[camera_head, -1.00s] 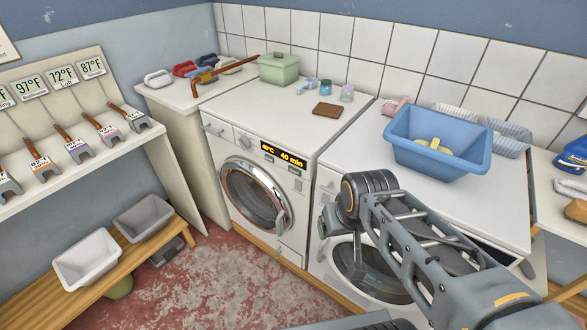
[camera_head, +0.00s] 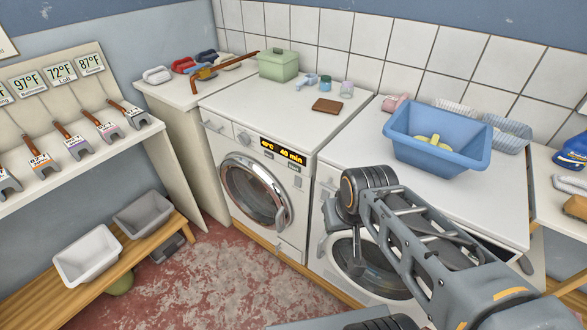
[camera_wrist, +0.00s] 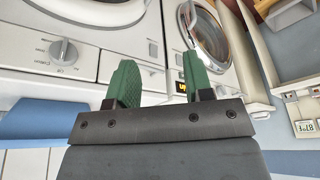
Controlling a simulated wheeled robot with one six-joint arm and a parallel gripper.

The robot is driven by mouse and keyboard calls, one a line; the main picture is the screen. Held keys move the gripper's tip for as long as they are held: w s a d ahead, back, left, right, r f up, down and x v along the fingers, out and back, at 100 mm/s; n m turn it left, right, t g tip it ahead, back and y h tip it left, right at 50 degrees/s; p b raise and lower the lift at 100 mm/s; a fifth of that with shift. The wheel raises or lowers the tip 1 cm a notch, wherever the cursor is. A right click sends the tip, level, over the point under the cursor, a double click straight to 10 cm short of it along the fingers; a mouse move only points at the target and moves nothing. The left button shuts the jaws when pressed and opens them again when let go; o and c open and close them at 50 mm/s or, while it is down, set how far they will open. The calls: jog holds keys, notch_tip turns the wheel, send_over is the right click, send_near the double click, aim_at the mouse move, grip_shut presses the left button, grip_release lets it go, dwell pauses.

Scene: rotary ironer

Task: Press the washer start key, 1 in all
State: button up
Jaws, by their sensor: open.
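The white front-loading machine (camera_head: 255,185) at the middle has a lit display (camera_head: 282,152) reading 40°C and 40 min. Small keys (camera_head: 298,182) sit on its front below the display's right end. I cannot read which is the start key. In the wrist view my gripper (camera_wrist: 155,82) has two green fingers apart with nothing between them. The fingers appear apart from the machine.
A second white machine (camera_head: 335,185) stands to the right, partly behind my arm, with a blue basin (camera_head: 438,140) on top. A brown wallet-like item (camera_head: 327,106) and a green box (camera_head: 278,65) lie on the tops. A wooden bench (camera_head: 130,255) is at left; the floor between is clear.

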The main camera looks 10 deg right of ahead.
grip_shut()
dwell(1.2)
